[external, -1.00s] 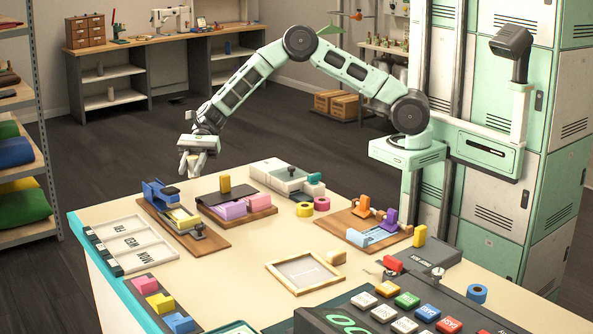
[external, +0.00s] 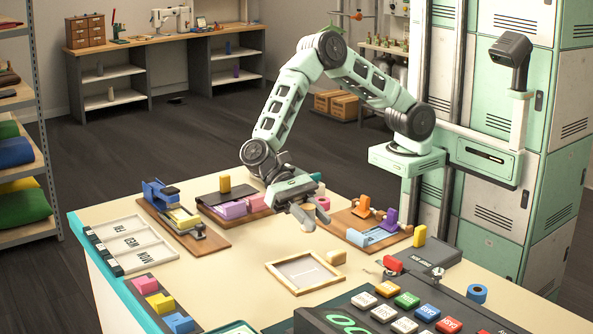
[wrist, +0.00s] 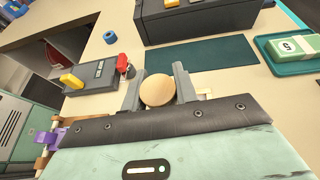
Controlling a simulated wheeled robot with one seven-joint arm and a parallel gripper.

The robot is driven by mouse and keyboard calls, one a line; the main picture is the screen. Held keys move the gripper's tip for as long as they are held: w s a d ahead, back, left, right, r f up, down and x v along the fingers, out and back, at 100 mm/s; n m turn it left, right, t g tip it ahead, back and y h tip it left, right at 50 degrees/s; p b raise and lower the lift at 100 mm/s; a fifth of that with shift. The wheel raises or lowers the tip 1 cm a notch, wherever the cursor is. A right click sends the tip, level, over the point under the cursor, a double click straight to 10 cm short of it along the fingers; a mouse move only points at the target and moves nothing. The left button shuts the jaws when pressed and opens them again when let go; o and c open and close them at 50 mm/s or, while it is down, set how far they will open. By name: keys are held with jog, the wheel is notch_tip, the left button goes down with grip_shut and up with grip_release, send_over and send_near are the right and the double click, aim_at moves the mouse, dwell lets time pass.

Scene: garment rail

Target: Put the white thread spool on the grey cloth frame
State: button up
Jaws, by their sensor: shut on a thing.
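My gripper (external: 296,218) points down over the table, behind and above the grey cloth frame. In the wrist view its two grey fingers (wrist: 159,88) are closed on either side of a round, tan, wooden-looking disc, which I take to be the end of the white thread spool (wrist: 157,91). The rest of the spool is hidden below that end. The grey cloth frame (external: 281,280) lies flat on the table in the external view, a pale wooden rim around light grey cloth. Nothing lies on its cloth.
Wooden boards with coloured blocks lie left and right of my gripper, including one with orange and purple pieces (external: 360,240). A dark keypad box (external: 360,318) stands at the front.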

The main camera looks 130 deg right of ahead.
aim_at(316, 273)
jog(key=shift+s+a+f, duration=0.2)
jog(key=shift+a+f, duration=0.05)
jog(key=shift+a, duration=0.15)
notch_tip(316, 273, down, 10)
jog(key=shift+r+p, duration=0.25)
jog(key=shift+p, duration=0.7)
jog(key=shift+f, duration=0.15)
jog(key=o, duration=1)
jog(key=shift+c, duration=0.2)
